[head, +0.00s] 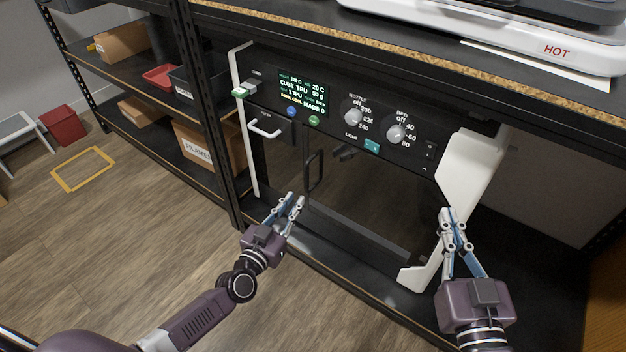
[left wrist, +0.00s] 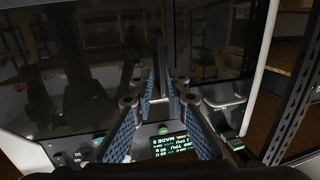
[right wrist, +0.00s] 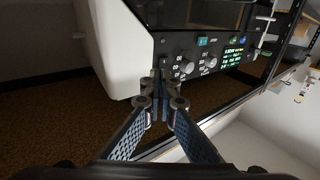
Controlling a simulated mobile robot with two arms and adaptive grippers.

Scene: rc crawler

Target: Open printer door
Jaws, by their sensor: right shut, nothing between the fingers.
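The printer is a black-fronted machine with white side frames (head: 470,165), standing on a shelf. Its dark glass door (head: 365,200) is closed below the control panel, with a black vertical bar handle (head: 316,171) at its left side. The door glass also fills the left wrist view (left wrist: 70,80), upside down. My left gripper (head: 290,198) is slightly open and empty, in front of the door, below and left of the black handle. My right gripper (head: 452,212) is shut and empty near the lower right white frame. In the right wrist view its fingertips (right wrist: 160,78) meet beside the control panel.
The control panel has a lit screen (head: 304,92), knobs (head: 355,116) and buttons. A white handle (head: 265,128) sits left of the door. A black shelf post (head: 205,110) stands close on the left. A white HOT machine (head: 500,35) is above. Open floor lies in front.

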